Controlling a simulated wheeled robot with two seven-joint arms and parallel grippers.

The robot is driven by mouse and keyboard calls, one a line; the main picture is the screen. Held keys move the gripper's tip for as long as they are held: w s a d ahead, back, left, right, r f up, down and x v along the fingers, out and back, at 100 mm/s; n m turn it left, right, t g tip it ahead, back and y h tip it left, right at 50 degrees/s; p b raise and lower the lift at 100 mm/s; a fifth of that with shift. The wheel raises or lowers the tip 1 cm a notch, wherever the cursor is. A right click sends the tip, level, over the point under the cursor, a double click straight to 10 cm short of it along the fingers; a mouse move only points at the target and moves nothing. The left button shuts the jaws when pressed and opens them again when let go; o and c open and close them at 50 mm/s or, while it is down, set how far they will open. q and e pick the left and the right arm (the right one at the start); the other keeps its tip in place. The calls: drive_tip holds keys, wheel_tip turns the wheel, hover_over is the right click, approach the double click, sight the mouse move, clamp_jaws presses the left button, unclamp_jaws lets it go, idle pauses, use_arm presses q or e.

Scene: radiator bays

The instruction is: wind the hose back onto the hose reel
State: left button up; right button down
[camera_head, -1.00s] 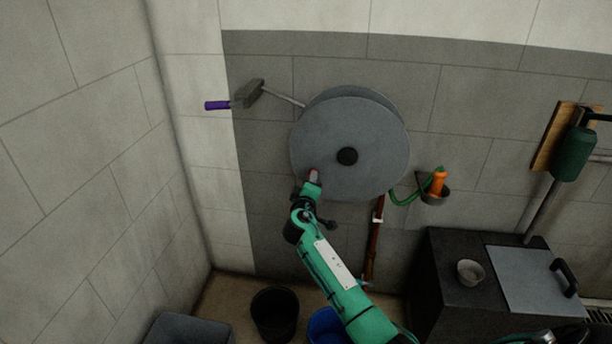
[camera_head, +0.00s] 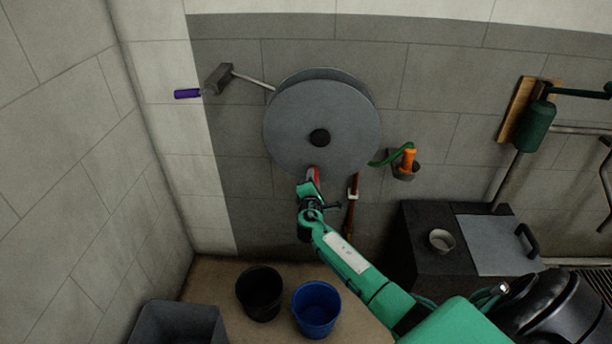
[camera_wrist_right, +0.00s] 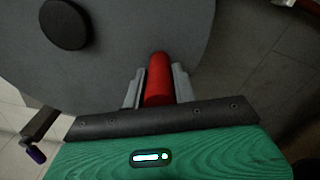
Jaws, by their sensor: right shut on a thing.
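The hose reel (camera_head: 345,110) is a large grey disc on the wall with a black hub (camera_head: 320,138). Its red crank handle (camera_head: 316,174) sits near the bottom of the disc. My right gripper (camera_head: 311,179) is shut on this handle; the wrist view shows the red handle (camera_wrist_right: 158,78) between both fingers of the right gripper (camera_wrist_right: 158,88). The hose wound behind the disc is hidden. My left gripper is out of view.
A rod with a grey block (camera_head: 217,79) and purple grip (camera_head: 187,94) sticks out left of the reel. A black bucket (camera_head: 260,296), a blue bucket (camera_head: 316,311) and a grey bin (camera_head: 178,322) stand below. A dark cabinet (camera_head: 424,218) stands right.

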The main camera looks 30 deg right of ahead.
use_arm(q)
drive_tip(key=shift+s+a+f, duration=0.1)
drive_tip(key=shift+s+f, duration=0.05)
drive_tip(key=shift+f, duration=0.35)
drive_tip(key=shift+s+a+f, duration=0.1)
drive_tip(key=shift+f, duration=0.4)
use_arm(e)
drive_tip(key=shift+s+d+f+n, duration=0.15)
drive_tip(key=shift+s+d+n, duration=0.2)
drive_tip(key=shift+d+n, duration=0.15)
drive_tip(key=c, duration=1.1)
unclamp_jaws()
drive_tip(key=shift+a, duration=0.1)
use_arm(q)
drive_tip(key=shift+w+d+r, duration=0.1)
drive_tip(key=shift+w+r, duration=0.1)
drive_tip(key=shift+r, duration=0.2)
use_arm(e)
drive_tip(key=v, duration=1.3)
drive_tip(key=shift+s+a, duration=0.2)
drive_tip(key=shift+s, duration=0.1)
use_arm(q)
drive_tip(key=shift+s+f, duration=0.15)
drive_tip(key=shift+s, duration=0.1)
